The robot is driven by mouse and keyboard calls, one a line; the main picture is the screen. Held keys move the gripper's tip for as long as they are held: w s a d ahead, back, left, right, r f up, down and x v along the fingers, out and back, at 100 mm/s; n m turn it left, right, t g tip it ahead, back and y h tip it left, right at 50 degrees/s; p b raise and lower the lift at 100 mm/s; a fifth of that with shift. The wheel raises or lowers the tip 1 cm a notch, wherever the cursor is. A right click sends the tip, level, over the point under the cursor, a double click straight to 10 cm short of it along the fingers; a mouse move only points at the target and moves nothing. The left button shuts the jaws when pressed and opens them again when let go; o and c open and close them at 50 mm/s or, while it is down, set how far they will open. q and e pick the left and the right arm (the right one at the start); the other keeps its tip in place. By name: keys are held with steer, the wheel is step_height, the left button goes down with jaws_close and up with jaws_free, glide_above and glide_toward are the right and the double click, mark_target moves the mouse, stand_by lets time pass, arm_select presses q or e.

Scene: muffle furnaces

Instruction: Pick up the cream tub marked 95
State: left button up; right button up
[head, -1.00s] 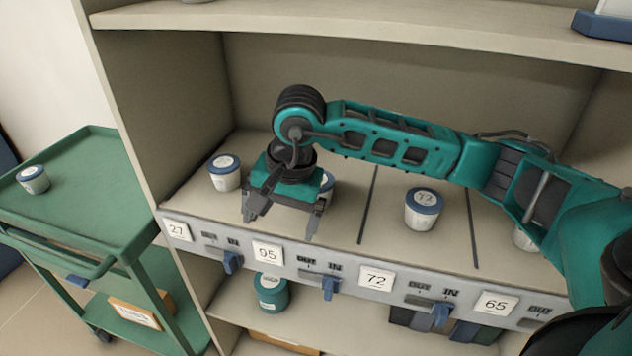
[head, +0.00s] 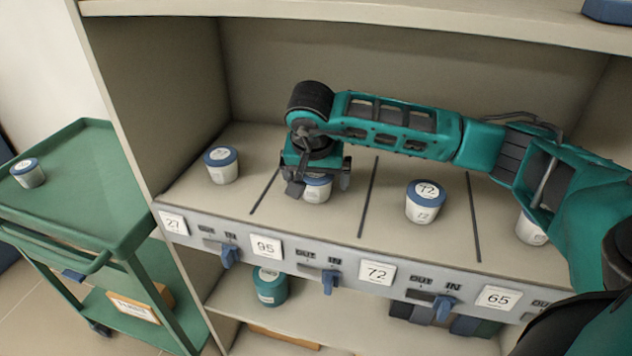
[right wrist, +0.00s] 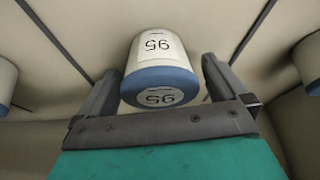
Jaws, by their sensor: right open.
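The cream tub marked 95 (head: 317,190) has a blue lid and stands on the shelf in the bay behind the 95 label (head: 266,246). In the head view my right gripper partly hides it. My right gripper (head: 319,187) is open and points down at this tub. In the right wrist view the tub (right wrist: 158,60) shows its 95 on side and lid, and lies between the two open fingers (right wrist: 155,88), with a gap visible on each side. My left gripper is not in view.
Cream tubs with blue lids stand in the neighbouring bays: one at left (head: 222,166), one marked 72 (head: 425,203), one at right (head: 530,229). Dark divider strips and a front rail (head: 330,259) with blue levers bound the bays. A teal tub (head: 270,286) stands below. A green cart (head: 85,190) carries another tub.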

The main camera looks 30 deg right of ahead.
steer(key=shift+c, duration=0.2)
steer(key=c, duration=1.1)
steer(key=shift+r, duration=0.15)
